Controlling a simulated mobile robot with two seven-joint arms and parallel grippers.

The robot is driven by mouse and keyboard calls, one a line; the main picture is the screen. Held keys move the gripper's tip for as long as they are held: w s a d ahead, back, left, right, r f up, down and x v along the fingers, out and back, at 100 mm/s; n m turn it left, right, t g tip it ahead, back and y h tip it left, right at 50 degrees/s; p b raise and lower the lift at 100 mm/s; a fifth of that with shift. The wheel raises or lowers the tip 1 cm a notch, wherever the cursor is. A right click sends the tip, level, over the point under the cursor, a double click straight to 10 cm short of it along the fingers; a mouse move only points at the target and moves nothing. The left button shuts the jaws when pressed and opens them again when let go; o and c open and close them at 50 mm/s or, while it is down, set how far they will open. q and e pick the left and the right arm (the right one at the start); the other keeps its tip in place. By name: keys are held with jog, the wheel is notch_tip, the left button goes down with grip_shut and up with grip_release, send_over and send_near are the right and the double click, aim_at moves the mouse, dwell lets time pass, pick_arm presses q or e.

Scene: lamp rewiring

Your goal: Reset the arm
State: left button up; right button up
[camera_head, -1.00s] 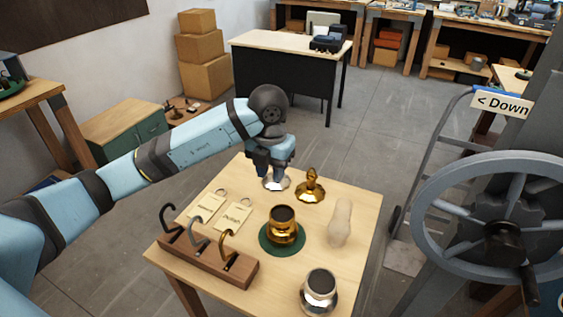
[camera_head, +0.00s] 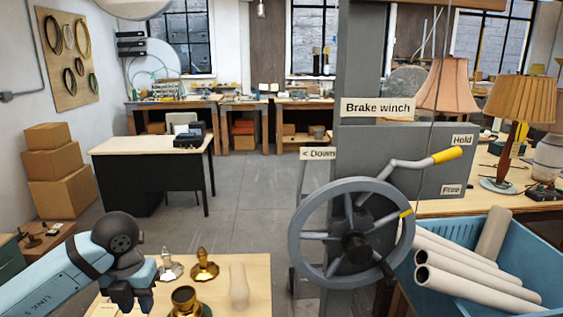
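My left arm comes in from the lower left, and my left gripper (camera_head: 130,300) points down over the left part of the small wooden table (camera_head: 255,290). It stands apart from a silver fitting (camera_head: 169,266) to its right, and I see nothing held in it. The gap between its fingers is too small and dark to judge. A brass finial-like piece (camera_head: 204,266) stands beside the silver fitting. My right gripper is not in view.
A grey winch wheel (camera_head: 355,245) stands right of the table, with a lever with a yellow grip (camera_head: 446,155) between "Hold" and "Free" labels. A blue crate (camera_head: 530,285) holds cardboard tubes (camera_head: 470,272). Lamps (camera_head: 521,105) stand behind.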

pick_arm(q)
jog(key=s+d+f+m+g+h+p, duration=0.1)
jog(key=s+d+f+h, duration=0.1)
jog(key=s+d+h, duration=0.4)
jog(key=s+d+f+m+g+h+p, duration=0.15)
jog(key=d+h, duration=0.25)
jog(key=d, duration=0.5)
jog(key=s+d+r+n+t+h+p, duration=0.1)
jog(key=s+d+r+n+t+h, duration=0.35)
jog(key=h, duration=0.45)
jog(key=w+a+f+n+t+y+p, duration=0.1)
jog(key=a+f+n+t+y, duration=0.3)
jog(key=n+t, duration=0.55)
jog(key=w+a+f+n+t+y+p, duration=0.1)
jog(key=a+f+n+t+y, duration=0.35)
jog(key=n, duration=0.85)
jog(key=s+a+f+n+g+y+p, duration=0.1)
jog(key=s+f+n+g+y, duration=0.4)
jog(key=s+f, duration=0.7)
notch_tip(320, 180, down, 3)
jog(key=a+n+y, duration=0.1)
jog(key=n+y, duration=0.1)
jog(key=n, duration=0.1)
jog(key=shift+p, duration=0.3)
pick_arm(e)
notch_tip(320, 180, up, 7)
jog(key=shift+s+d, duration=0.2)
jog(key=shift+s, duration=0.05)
pick_arm(q)
jog(key=shift+s+a+f, duration=0.1)
